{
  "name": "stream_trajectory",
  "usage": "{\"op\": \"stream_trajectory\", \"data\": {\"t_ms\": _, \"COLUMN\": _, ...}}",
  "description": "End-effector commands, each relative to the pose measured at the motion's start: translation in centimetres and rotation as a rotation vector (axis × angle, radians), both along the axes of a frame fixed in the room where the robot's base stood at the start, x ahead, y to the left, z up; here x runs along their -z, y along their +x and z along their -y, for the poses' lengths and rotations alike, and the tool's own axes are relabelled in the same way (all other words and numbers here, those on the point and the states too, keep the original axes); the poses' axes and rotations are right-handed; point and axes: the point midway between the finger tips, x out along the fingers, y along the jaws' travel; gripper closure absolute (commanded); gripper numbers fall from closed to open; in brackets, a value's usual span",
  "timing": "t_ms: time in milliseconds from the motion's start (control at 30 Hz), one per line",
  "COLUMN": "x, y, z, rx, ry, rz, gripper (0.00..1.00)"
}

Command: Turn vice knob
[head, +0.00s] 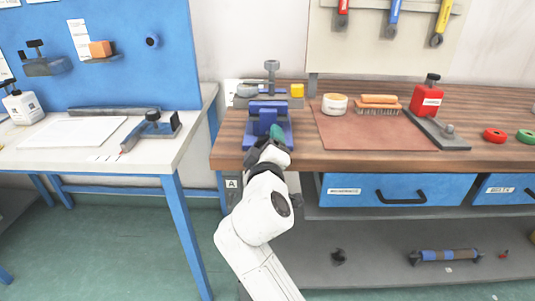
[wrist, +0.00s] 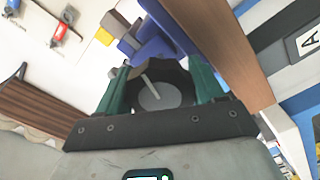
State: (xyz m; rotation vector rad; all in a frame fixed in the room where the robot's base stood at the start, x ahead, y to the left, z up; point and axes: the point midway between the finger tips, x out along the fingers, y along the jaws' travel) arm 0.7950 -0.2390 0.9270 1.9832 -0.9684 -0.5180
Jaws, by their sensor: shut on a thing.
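The blue vice (head: 268,108) stands at the left front edge of the brown wooden bench. It also shows at the top of the wrist view (wrist: 145,45). My gripper (head: 270,143) is at the vice's front side, reached from below. In the wrist view my gripper's green fingers (wrist: 158,88) stand on both sides of the vice knob (wrist: 160,96), a dark round piece with a grey disc and a thin pale bar. The gripper is shut on the knob. In the head view the knob is hidden by my gripper.
A brown mat (head: 370,138) with a round tin and a brush lies to the right, near a red bottle (head: 426,97). A white table (head: 150,140) stands left across a narrow gap.

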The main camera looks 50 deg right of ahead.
Motion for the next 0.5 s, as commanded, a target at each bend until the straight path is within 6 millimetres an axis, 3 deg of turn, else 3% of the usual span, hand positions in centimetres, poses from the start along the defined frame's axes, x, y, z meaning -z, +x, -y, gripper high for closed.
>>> {"op": "stream_trajectory", "data": {"t_ms": 500, "x": 0.51, "y": 0.17, "z": -0.21, "rx": -0.006, "ry": 0.305, "rz": 0.388, "gripper": 0.63}}
